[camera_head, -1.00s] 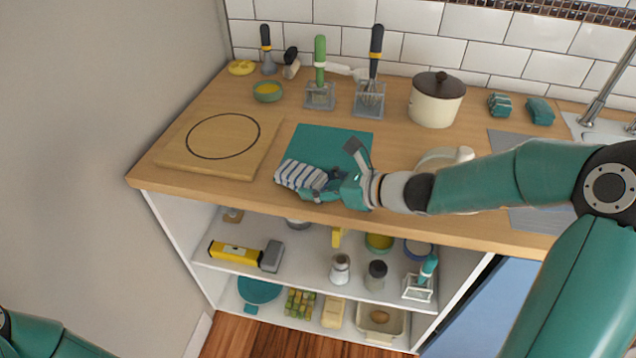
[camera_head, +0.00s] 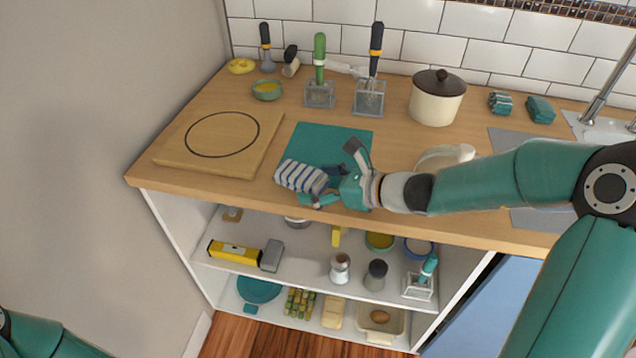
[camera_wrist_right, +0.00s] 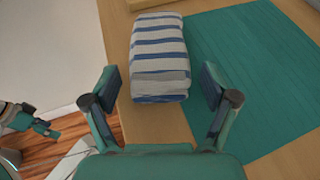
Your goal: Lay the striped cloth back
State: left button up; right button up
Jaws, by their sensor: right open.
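The striped cloth (camera_head: 301,176) is a folded white and blue bundle. It lies at the front edge of the counter, partly over the left front corner of a flat teal mat (camera_head: 318,143). In the right wrist view the cloth (camera_wrist_right: 159,58) lies ahead of my fingers, beside the teal mat (camera_wrist_right: 262,75). My right gripper (camera_head: 333,179) is at the cloth's right end in the head view. In the right wrist view my right gripper (camera_wrist_right: 158,92) is open, its fingers apart on either side of the cloth's near end.
A wooden board (camera_head: 210,150) with a black ring lies left of the mat. A lidded pot (camera_head: 436,98) and utensil holders (camera_head: 369,97) stand behind. The open shelves (camera_head: 305,262) below hold jars and a yellow level (camera_head: 234,251).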

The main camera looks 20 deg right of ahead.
dwell(0.6)
jog(key=shift+p+v, duration=1.6)
jog(key=shift+v, duration=2.4)
jog(key=v, duration=1.2)
